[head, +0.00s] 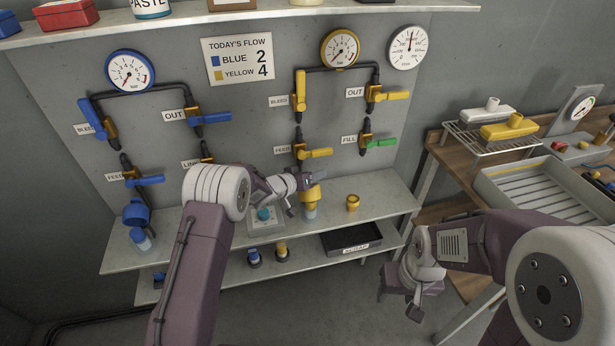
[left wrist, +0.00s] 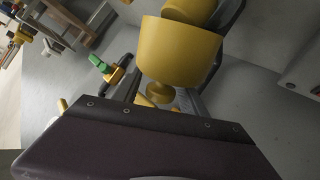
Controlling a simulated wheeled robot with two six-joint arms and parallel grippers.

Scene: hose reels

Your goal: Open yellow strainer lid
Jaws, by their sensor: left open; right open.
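The yellow strainer (head: 311,193) stands at the upper shelf's back, above a pale clear part. My left gripper (head: 305,194) is open beside it, and hides part of it in the head view. In the left wrist view a wide yellow cylinder (left wrist: 180,50) with a small round yellow knob (left wrist: 160,90) fills the space in front of the gripper. I cannot tell whether the fingers touch it, or whether the lid is open. My right gripper (head: 400,298) is open and empty, low at the right, away from the strainer.
A small yellow cup-like piece (head: 352,203) stands on the upper shelf. A black tray (head: 378,240) and small blue and yellow items are on the lower shelf. A blue strainer (head: 136,212) is at left. Yellow valve handles (head: 318,153) hang above. A workbench with trays (head: 545,185) is at right.

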